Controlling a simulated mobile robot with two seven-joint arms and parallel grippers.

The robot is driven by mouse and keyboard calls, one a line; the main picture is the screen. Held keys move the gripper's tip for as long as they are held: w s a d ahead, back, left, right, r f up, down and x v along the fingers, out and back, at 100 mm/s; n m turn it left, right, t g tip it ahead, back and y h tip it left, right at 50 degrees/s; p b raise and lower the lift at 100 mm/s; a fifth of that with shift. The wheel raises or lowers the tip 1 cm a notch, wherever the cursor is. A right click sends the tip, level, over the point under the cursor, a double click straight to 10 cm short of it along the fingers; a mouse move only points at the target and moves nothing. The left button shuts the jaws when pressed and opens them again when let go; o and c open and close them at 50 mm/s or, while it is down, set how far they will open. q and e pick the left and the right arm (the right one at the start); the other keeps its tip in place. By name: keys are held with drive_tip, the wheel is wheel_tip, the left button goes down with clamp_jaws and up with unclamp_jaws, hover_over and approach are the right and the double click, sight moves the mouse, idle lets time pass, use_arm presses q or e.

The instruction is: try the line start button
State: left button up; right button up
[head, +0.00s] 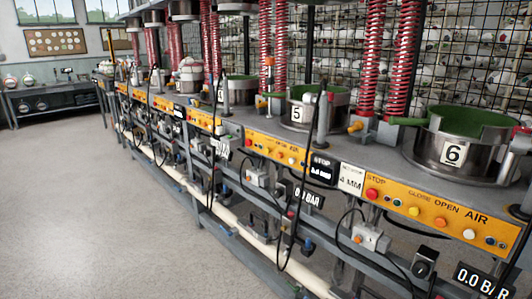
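No button that I can read as line start is in the head view. A row of yellow control panels runs along the bench front. The nearest panel (393,203), below press 6 (482,162), has a red button (372,194) under the word STOP. Neither of my grippers is in view.
Black displays reading 0.0 BAR (482,281) and hanging cables stick out below the panels. Red springs (405,60) rise behind the presses. A wire cage of balls (470,50) stands behind. The grey floor (90,200) at left is clear. Another bench (55,92) stands far left.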

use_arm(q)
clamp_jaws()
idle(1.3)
